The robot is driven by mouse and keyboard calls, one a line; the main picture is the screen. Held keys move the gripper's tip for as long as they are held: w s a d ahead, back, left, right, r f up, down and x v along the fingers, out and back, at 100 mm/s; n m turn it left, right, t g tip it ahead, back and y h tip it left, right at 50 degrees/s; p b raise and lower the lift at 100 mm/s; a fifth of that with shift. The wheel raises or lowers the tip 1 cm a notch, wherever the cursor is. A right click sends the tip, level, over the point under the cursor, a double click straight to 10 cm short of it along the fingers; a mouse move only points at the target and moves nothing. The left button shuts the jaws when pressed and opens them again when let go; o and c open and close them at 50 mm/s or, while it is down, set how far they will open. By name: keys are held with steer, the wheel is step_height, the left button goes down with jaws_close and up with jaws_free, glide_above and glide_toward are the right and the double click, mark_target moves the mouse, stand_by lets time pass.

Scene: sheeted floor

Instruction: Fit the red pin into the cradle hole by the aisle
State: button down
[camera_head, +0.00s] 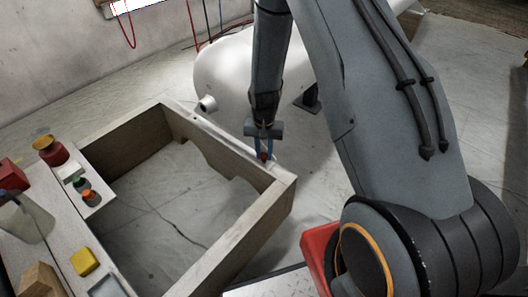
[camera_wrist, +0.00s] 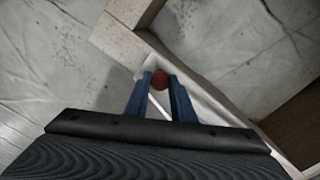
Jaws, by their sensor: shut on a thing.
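The red pin (camera_head: 264,156) is between the blue fingers of my gripper (camera_head: 264,149), over the right end of a pale strip on the frame's far rail. In the wrist view its round red end (camera_wrist: 159,80) shows between the fingertips (camera_wrist: 160,78), and my gripper is shut on it. The pale strip (camera_head: 215,127), perhaps the cradle, lies along the wooden frame's rail. A small dark spot, possibly a hole, shows near its left end. The pin's lower end is hidden, so I cannot tell whether it is in a hole.
The open wooden frame (camera_head: 232,248) surrounds bare sheeted floor. On its left boards are a red jar (camera_head: 52,153), a yellow block (camera_head: 84,262), green and orange pegs, and a wooden block (camera_head: 40,281). A white tank (camera_head: 232,72) stands close behind the far rail.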

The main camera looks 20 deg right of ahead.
steer(key=shift+f+b, duration=0.3)
steer(key=shift+f, duration=0.6)
steer(key=c, duration=1.4)
jaws_free()
steer(key=shift+a, duration=0.1)
steer(key=shift+c, duration=0.2)
steer(key=shift+d+r, duration=0.15)
steer(key=shift+d, duration=0.05)
step_height(320, 180, up, 8)
steer(key=shift+a+f+p, duration=0.15)
steer(key=shift+f+p, duration=0.05)
steer(key=shift+p, duration=0.9)
